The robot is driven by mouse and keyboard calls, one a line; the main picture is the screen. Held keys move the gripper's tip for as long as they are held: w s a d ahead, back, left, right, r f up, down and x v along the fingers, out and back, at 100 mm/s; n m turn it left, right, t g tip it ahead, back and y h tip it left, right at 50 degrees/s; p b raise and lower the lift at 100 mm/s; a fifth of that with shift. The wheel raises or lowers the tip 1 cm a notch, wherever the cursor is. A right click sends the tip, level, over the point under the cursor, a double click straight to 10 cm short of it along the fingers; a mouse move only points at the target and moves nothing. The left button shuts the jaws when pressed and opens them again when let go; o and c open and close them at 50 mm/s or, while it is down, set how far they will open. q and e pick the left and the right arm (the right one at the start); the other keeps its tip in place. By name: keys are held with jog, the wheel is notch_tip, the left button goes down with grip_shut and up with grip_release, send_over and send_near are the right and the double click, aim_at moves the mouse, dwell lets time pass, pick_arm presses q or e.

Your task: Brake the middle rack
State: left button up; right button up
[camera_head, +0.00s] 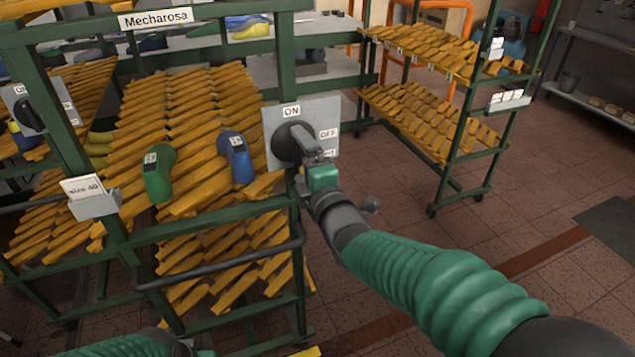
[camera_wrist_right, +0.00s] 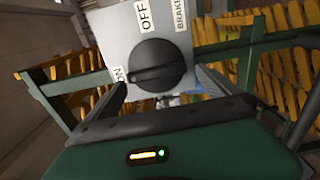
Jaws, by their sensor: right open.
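The middle rack (camera_head: 285,70) is a green frame with yellow slatted shelves and a "Mecharosa" sign. A grey switch panel (camera_head: 325,112) on its right post carries ON, OFF and partly hidden third labels. The right wrist view shows this panel (camera_wrist_right: 105,25) with ON, OFF and BRAKE labels around a black round knob (camera_wrist_right: 160,55). The knob's ridge lies nearly level, with one end towards ON. My right gripper (camera_head: 308,150) is at the knob, its open fingers (camera_wrist_right: 163,88) on either side of it; contact is unclear. My left sleeve shows at the bottom edge; its gripper is out of view.
A green shoe last (camera_head: 157,175) and a blue one (camera_head: 237,158) rest on the middle rack. A black bar (camera_head: 220,265) crosses its front. Another rack (camera_head: 460,150) stands at right, and part of one with a similar panel (camera_head: 60,97) at left. Tiled floor (camera_head: 540,190) is open at right.

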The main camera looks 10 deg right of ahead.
jog(key=v, duration=1.5)
jog(key=shift+d, duration=0.15)
jog(key=d+f+m+g+h+p, duration=0.3)
jog(key=d+f+m+g+p, duration=0.15)
jog(key=f+m+p, duration=0.2)
jog(key=s+d+f+m+g+h+p, duration=0.1)
jog(key=s+d+f+m+g+p, duration=0.1)
jog(key=s+d+f+m+g, duration=0.2)
jog(key=s+d+f+m+g+h+p, duration=0.1)
jog(key=s+d+f+m+g+p, duration=0.2)
jog(key=s+f+m+g, duration=0.3)
jog(key=s+d+f+m, duration=0.1)
jog(key=s+m, duration=0.3)
jog(key=m, duration=0.1)
jog(key=shift+s, duration=0.3)
jog(key=shift+f, duration=0.15)
